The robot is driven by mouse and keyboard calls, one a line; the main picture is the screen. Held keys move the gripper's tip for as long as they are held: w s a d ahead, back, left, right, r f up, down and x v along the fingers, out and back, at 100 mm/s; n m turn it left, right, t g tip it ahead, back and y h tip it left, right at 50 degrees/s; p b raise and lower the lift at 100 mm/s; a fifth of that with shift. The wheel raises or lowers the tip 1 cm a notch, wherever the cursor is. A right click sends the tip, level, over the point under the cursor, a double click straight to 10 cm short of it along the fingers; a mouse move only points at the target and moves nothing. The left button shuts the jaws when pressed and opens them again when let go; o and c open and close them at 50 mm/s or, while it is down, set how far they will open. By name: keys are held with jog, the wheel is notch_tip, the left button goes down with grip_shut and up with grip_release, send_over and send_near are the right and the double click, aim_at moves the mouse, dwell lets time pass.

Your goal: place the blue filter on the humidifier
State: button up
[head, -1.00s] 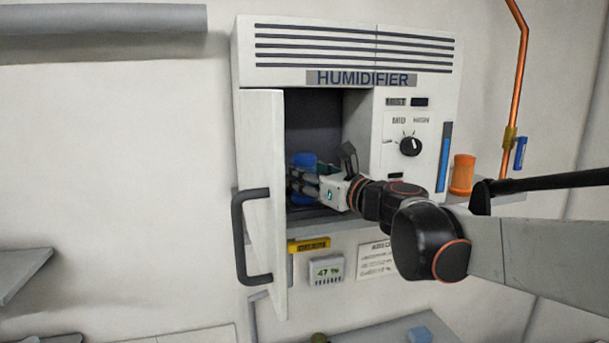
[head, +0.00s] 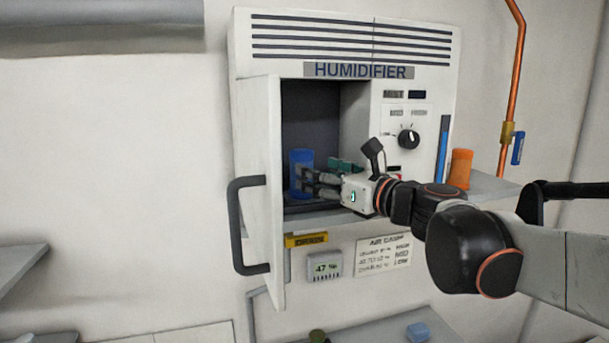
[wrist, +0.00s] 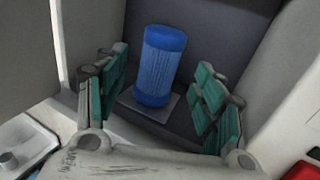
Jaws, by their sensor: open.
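The blue filter (head: 301,172) stands upright inside the open compartment of the white humidifier (head: 345,18). In the wrist view the filter (wrist: 160,66) stands on a small grey plate (wrist: 155,104) on the compartment floor. My gripper (head: 308,184) is at the compartment opening, to the right of the filter in the head view. In the wrist view its green-padded fingers (wrist: 160,97) are spread apart, with the filter beyond and between them and a gap on both sides. The gripper is empty.
The humidifier door (head: 262,190) with its dark handle (head: 236,225) stands open at the left of the compartment. An orange cylinder (head: 460,168) stands on a shelf (head: 490,186) at the right. A copper pipe (head: 513,90) runs up the wall.

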jog(key=v, duration=0.6)
jog(key=s+f+n+g+h, duration=0.5)
jog(key=s+f+n, duration=0.7)
jog(key=f+n, duration=0.45)
jog(key=s+d+f+n+g+h, duration=0.2)
jog(key=s+d+f+n+h, duration=0.4)
jog(key=s+d+f+n, duration=0.3)
jog(key=shift+s+d+f+n+b, duration=0.25)
jog(key=shift+d+f+n+b, duration=0.2)
jog(key=shift+d+f+n, duration=0.9)
